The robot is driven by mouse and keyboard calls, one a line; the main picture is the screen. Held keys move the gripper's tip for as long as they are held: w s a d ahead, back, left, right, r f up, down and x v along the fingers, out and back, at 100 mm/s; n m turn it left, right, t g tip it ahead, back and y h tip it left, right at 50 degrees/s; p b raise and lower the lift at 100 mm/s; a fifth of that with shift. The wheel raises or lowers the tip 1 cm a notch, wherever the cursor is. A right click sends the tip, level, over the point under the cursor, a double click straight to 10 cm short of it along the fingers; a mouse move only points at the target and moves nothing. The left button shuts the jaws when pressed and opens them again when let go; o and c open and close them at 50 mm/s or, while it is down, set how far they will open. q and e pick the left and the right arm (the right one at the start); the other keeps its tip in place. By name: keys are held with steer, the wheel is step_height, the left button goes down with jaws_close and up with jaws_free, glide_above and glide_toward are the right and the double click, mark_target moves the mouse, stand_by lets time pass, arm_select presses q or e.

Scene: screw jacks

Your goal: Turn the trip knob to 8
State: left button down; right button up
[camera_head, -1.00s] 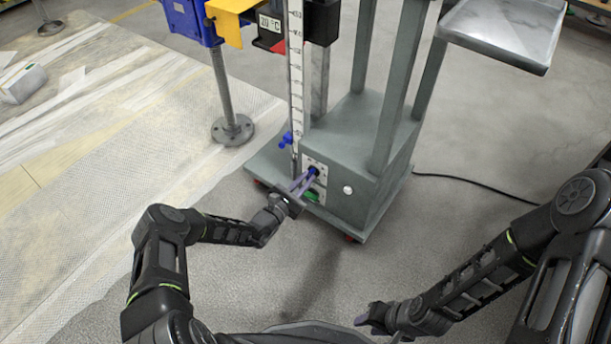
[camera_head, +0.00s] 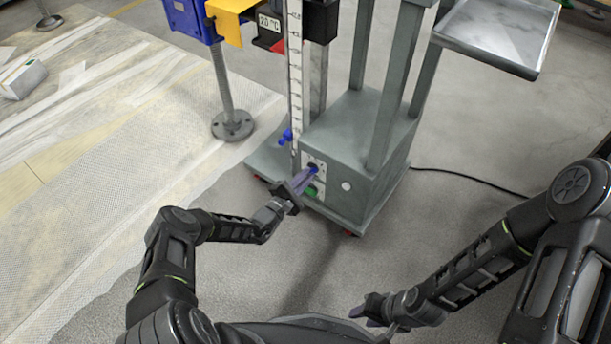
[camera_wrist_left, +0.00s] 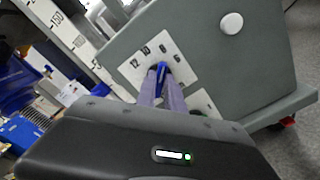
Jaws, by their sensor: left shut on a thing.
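The trip knob (camera_wrist_left: 161,74) is blue and sits on a white dial plate (camera_wrist_left: 182,70) with several printed numbers, on the grey cabinet of the machine. In the left wrist view its blue tip points up, roughly toward the 8; the exact alignment is hard to tell. My left gripper (camera_head: 312,171) is at the front panel, its purple fingers shut on the knob, one on each side. The fingers hide part of the knob and dial. My right gripper (camera_head: 366,312) hangs low at the bottom of the head view, away from the machine; its jaw opening is unclear.
A green knob (camera_head: 310,191) sits just below the trip knob. A blue fitting (camera_head: 285,137) is at the foot of the white scale (camera_head: 295,70). A metal tray (camera_head: 500,35) juts out at upper right. A black cable (camera_head: 470,180) lies on the floor.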

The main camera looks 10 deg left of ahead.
arm_select(q)
steer(key=c, duration=1.4)
jaws_free()
steer(key=shift+c, duration=0.2)
steer(key=p+v, duration=0.2)
steer(key=v, duration=0.6)
steer(key=shift+d, duration=0.2)
